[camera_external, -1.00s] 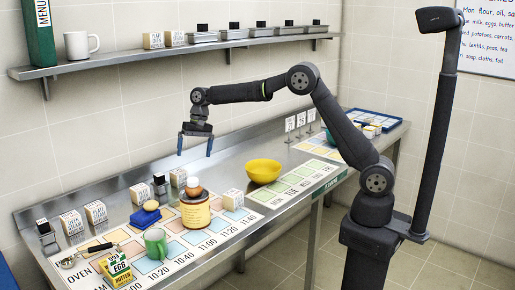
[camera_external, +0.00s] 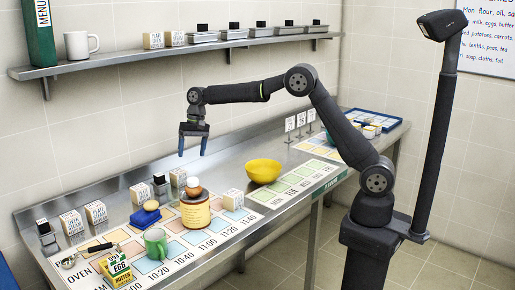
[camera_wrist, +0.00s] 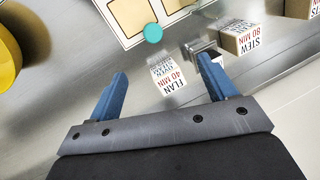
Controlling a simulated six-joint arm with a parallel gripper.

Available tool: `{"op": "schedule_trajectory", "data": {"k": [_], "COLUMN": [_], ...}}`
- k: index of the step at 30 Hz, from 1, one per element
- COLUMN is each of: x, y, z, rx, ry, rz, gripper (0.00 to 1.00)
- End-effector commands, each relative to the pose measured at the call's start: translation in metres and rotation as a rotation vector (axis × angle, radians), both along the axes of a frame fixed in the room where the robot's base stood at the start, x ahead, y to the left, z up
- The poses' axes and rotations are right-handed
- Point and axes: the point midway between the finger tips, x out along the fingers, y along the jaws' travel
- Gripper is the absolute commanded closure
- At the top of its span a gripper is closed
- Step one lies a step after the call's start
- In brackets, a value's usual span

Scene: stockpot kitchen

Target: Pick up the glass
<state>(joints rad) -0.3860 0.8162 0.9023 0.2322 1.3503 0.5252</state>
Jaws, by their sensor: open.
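A white mug (camera_external: 80,45) stands on the wall shelf. My gripper (camera_external: 191,154) hangs above the back of the counter, well above and behind the green cup, with its blue fingers pointing down. In the wrist view my gripper (camera_wrist: 163,80) is open, with nothing held between the fingers.
A yellow bowl (camera_external: 264,171) stands right of an orange-brown jar (camera_external: 195,212). In the wrist view, a FLAN box (camera_wrist: 170,78) lies beyond the fingers.

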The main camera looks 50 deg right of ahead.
Motion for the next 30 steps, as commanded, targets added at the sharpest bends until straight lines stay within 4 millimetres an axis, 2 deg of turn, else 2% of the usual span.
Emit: {"op": "schedule_trajectory", "data": {"k": [8, 18, 24, 30], "x": [0.001, -0.009, -0.016, -0.018], "y": [0.047, 0.102, 0.121, 0.126], "z": [0.014, 0.032, 0.04, 0.037], "rx": [-0.067, -0.133, -0.15, -0.154], "ry": [-0.118, -0.212, -0.23, -0.231], "rz": [0.638, 1.438, 1.752, 1.852], "gripper": [0.23, 0.23, 0.23, 0.23]}}
